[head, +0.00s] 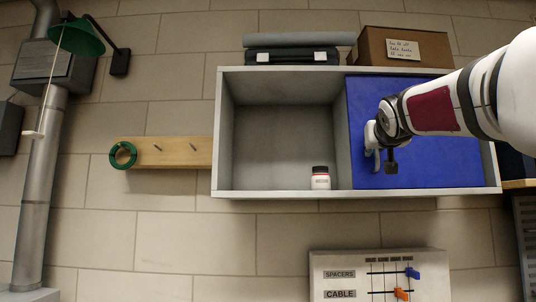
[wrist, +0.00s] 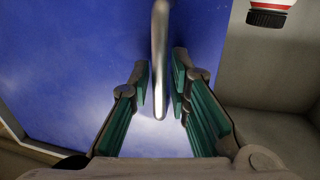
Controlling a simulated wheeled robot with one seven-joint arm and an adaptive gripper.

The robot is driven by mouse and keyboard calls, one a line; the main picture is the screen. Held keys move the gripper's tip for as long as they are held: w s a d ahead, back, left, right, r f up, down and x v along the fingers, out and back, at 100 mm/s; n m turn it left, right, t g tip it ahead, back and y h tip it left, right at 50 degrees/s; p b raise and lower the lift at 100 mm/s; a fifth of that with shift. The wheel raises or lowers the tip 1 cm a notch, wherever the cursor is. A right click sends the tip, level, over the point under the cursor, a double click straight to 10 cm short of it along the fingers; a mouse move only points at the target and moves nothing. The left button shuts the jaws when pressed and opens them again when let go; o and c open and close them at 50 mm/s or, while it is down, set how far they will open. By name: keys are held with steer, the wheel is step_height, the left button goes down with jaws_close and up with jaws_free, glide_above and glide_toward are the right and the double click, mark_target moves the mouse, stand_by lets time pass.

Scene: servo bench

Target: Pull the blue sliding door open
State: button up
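The blue sliding door (head: 430,165) covers the right part of a grey wall cabinet (head: 225,130) in the head view; the left part stands open. The door also fills much of the wrist view (wrist: 70,70). A pale metal bar handle (wrist: 159,50) runs upright in front of the door in the wrist view. My gripper (wrist: 161,88) is open, with one green-padded finger on each side of the handle. Narrow gaps show between the handle and both pads. In the head view my arm reaches in from the right and hides part of the door.
A small white jar with a dark lid (head: 320,179) stands in the open compartment near the divider. A dark case (head: 290,56) and a cardboard box (head: 400,46) sit on top. A wooden peg rail (head: 180,152) is at left, and a slider panel (head: 335,260) is below.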

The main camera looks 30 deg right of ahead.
steer(key=shift+s, duration=0.1)
steer(key=v, duration=1.2)
stand_by(0.4)
